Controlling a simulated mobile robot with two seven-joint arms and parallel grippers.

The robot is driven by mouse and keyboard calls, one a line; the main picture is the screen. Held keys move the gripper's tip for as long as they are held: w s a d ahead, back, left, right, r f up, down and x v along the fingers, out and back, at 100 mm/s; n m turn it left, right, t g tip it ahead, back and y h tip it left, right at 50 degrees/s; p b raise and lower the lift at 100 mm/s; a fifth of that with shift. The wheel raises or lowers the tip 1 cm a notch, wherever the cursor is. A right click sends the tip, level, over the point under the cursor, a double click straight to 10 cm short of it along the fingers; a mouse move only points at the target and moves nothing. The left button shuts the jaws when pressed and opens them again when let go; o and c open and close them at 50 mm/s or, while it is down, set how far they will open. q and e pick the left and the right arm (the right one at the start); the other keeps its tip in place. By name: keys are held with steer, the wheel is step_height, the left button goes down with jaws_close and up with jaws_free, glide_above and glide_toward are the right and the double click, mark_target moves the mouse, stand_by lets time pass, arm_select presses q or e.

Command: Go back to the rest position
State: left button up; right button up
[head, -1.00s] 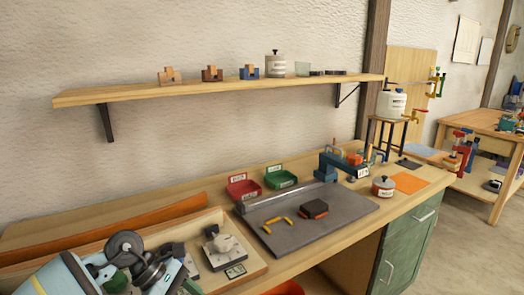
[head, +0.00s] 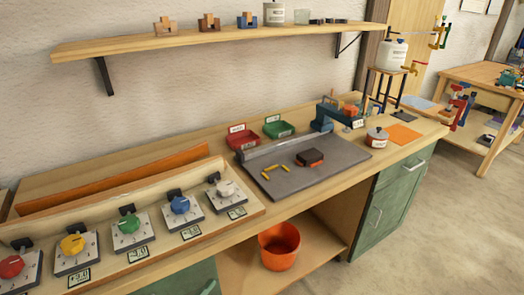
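Neither of my grippers is in the head view now, and no arm shows. The wooden workbench (head: 130,190) runs across the view. On it a wooden tray (head: 262,212) holds a row of plates with coloured knobs: a red knob (head: 11,266), a yellow knob (head: 72,244), a green knob (head: 129,223), a blue knob (head: 180,204) and a white knob (head: 226,189).
A grey board (head: 330,172) carries a dark block (head: 310,157) and yellow pieces (head: 276,172). Red (head: 241,137) and green (head: 278,130) bins stand behind it. An orange bucket (head: 279,247) sits on the lower shelf. A wall shelf (head: 150,42) hangs above. Floor at right is clear.

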arm_select(q)
steer(key=s+a+f+n+g+y, duration=0.3)
steer(key=s+f+n, duration=0.4)
steer(key=s, duration=0.4)
steer(key=s+a+f+n+g+y+p, duration=0.1)
steer(key=s+a+f+n+g+y, duration=0.2)
steer(key=s, duration=0.8)
steer(key=a+f+n+y, duration=0.2)
steer(key=a+f+n, duration=0.2)
steer(key=f+n, duration=0.1)
steer(key=shift+f+n+g+y, duration=0.3)
steer(key=shift+n+g, duration=0.1)
steer(key=shift+n, duration=0.2)
arm_select(e)
steer(key=shift+w+r+t, duration=0.3)
steer(key=shift+w+r, duration=0.6)
steer(key=shift+r, duration=0.05)
arm_select(q)
steer(key=shift+r, duration=0.1)
